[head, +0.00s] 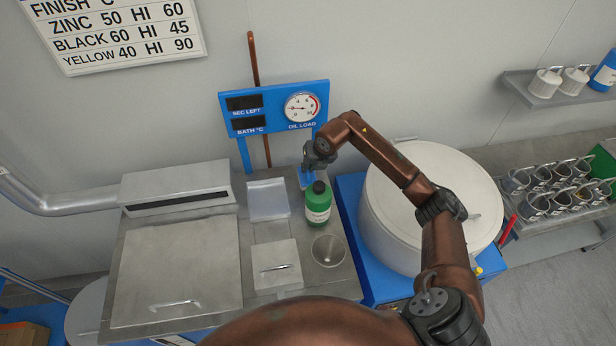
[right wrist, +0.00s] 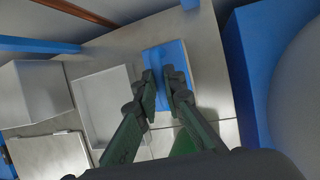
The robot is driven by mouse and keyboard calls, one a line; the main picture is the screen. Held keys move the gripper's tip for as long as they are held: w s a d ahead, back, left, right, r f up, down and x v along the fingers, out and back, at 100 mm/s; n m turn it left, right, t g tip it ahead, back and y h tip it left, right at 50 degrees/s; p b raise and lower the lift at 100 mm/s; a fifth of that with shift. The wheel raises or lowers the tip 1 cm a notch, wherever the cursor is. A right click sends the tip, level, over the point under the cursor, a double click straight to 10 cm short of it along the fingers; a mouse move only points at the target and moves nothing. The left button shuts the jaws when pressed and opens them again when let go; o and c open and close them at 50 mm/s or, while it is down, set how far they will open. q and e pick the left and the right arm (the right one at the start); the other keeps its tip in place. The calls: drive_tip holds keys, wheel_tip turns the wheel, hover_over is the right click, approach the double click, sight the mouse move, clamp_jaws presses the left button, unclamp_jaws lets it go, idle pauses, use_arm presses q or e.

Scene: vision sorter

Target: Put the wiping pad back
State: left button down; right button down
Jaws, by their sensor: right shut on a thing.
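The wiping pad (right wrist: 171,54) is a blue block with a pale edge, seen over the grey metal bench top in the right wrist view. In the head view a small part of the pad (head: 307,179) shows below my right gripper (head: 314,166), behind the green bottle. In the right wrist view the fingertips of my right gripper (right wrist: 162,80) are shut on the pad at its middle. I cannot tell whether the pad touches the bench. The fingers and wrist hide part of it. My left gripper is not in view.
A green bottle (head: 318,203) and a clear funnel-like cup (head: 328,250) stand close in front. A shallow pale tray (head: 268,200) lies to the left. A blue gauge panel (head: 275,106) rises behind. A large white drum (head: 420,220) stands to the right, under my right arm.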

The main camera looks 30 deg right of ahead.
wheel_tip(320, 180, down, 4)
drive_tip(key=shift+f+p, duration=0.2)
drive_tip(key=shift+p, duration=0.1)
drive_tip(key=shift+f, duration=0.1)
drive_tip(key=shift+f, duration=0.1)
drive_tip(key=c, duration=2)
unclamp_jaws()
drive_tip(key=shift+c, duration=0.2)
drive_tip(key=shift+r, duration=0.2)
drive_tip(key=b+v, duration=0.1)
drive_tip(key=v, duration=1.1)
drive_tip(key=shift+b, duration=0.35)
